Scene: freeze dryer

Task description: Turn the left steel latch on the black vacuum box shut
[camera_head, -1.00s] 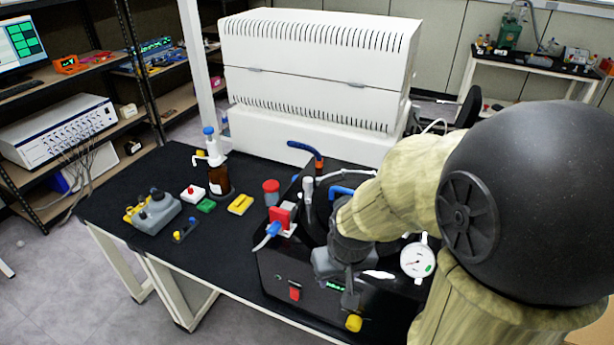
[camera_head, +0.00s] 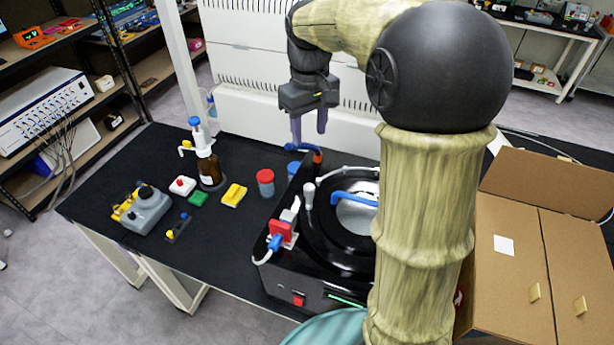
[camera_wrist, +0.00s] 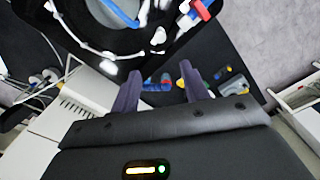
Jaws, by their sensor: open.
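The black vacuum box (camera_head: 276,284) stands on the black bench, partly hidden behind my arm. Its round lid has a blue handle (camera_head: 350,197). A pale, steel-looking upright piece (camera_head: 309,195) stands at the lid's left edge; I cannot tell for certain that it is the left latch, or how it is turned. My gripper (camera_head: 309,130) is open and empty, above and behind the box near the white machine, apart from the box. In the wrist view, my gripper (camera_wrist: 160,72) has its fingers spread, with part of the box (camera_wrist: 82,18) at the top.
A red block (camera_head: 281,232) with a blue connector sits at the box's left side. A red-capped jar (camera_head: 265,183), a brown bottle (camera_head: 209,170) and a grey device (camera_head: 147,210) stand to the left. The white machine (camera_head: 235,75) is behind. An open cardboard box (camera_head: 505,275) is at the right.

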